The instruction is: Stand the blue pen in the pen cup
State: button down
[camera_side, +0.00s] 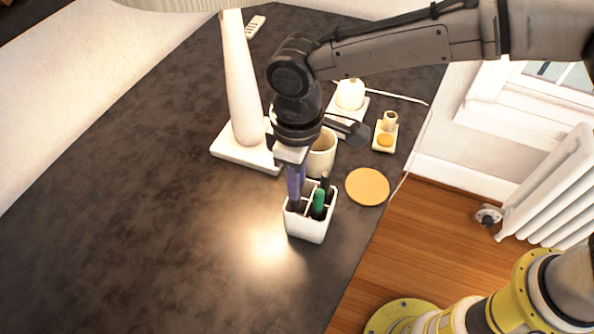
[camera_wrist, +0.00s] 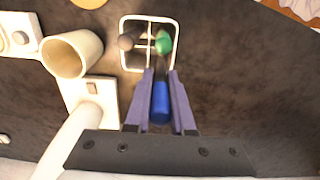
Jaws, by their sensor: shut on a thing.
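The white pen cup (camera_side: 306,229) stands upright on the dark desk, divided into compartments. A green pen (camera_side: 319,203) and a dark pen (camera_side: 326,183) stand in it. In the wrist view the cup (camera_wrist: 177,42) is beyond my fingertips. My gripper (camera_side: 296,196) points down at the cup's left compartments. In the wrist view my gripper (camera_wrist: 160,76) is shut on the blue pen (camera_wrist: 160,104), whose blue end faces the camera. The pen's far end runs toward a near compartment beside the green pen (camera_wrist: 163,43); whether it is inside the cup, I cannot tell.
A cream mug (camera_side: 322,158) stands just behind the cup, near my wrist. A white lamp base (camera_side: 232,150) is behind left. A round cork coaster (camera_side: 367,187) lies to the right, by the desk edge. The desk in front and left is clear.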

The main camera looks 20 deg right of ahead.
jog(key=shift+f, duration=1.9)
jog(key=c, duration=0.7)
grip_release()
notch_tip(320, 180, up, 14)
jog(key=shift+f, duration=0.1)
